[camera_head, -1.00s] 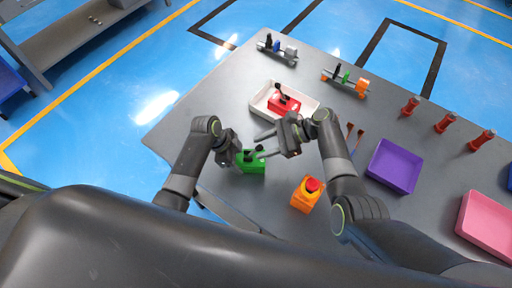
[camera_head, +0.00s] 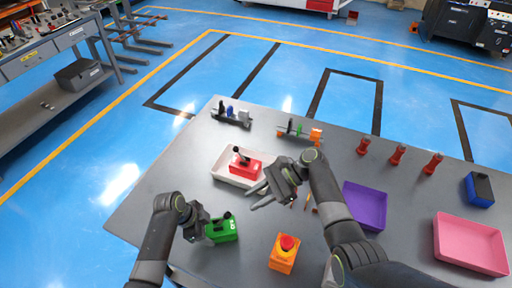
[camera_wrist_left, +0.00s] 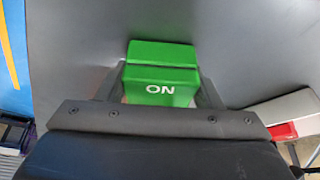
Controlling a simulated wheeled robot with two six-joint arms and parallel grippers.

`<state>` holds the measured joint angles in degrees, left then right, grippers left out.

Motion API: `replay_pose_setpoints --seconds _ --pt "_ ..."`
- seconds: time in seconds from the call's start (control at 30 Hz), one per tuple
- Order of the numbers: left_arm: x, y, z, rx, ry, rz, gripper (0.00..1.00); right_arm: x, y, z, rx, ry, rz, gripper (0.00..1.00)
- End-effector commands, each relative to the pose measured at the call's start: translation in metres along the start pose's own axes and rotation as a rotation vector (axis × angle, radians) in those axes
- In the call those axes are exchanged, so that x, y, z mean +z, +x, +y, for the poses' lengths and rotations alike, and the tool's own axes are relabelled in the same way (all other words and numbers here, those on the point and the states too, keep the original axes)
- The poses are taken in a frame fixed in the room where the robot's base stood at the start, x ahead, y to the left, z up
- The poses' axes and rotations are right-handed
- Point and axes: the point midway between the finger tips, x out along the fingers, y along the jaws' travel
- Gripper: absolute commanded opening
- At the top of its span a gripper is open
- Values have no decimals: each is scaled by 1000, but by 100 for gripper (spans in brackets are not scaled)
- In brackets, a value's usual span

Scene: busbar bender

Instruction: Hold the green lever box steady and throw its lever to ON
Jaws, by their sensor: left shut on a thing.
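The green lever box (camera_head: 223,232) sits near the front left of the grey table. My left gripper (camera_head: 207,229) is shut on it from the left. In the left wrist view the green box (camera_wrist_left: 160,72) lies between the two fingers, and its near face reads ON. Its black lever knob (camera_head: 228,214) shows at the top of the box; the lever itself is not visible in the wrist view. My right gripper (camera_head: 260,196) is open and empty, to the right of and behind the green box, apart from the lever.
A red lever box (camera_head: 246,167) is in a white tray (camera_head: 222,174) behind. An orange box with a red button (camera_head: 283,257) stands to the right. Purple (camera_head: 365,205) and pink (camera_head: 470,244) trays lie further right. Bare table surrounds the green box.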

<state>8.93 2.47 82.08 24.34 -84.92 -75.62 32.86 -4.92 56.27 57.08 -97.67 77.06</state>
Motion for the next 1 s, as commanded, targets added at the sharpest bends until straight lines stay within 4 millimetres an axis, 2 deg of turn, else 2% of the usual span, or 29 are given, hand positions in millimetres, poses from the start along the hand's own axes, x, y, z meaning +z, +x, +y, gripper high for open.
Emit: replay_pose_setpoints --seconds 0.03,0.2,0.23,0.43,0.63,0.77,1.0 --pt "0 0 0 0 0 0 29 0 -1 -2 3 -14 7 24" --pt "0 0 0 0 0 1 29 0 -11 -17 48 -163 92 2" --pt "0 0 0 0 0 1 29 -1 -14 -21 62 -200 113 0" --pt "0 0 0 -1 0 1 29 -2 -33 -41 158 -427 232 0" --pt "0 0 0 -1 0 0 29 -3 -41 -49 215 -536 284 0" --pt "0 0 0 0 0 1 29 -8 -30 -48 222 -545 286 0" --pt "0 0 0 0 0 0 29 -22 15 -41 222 -542 284 0"
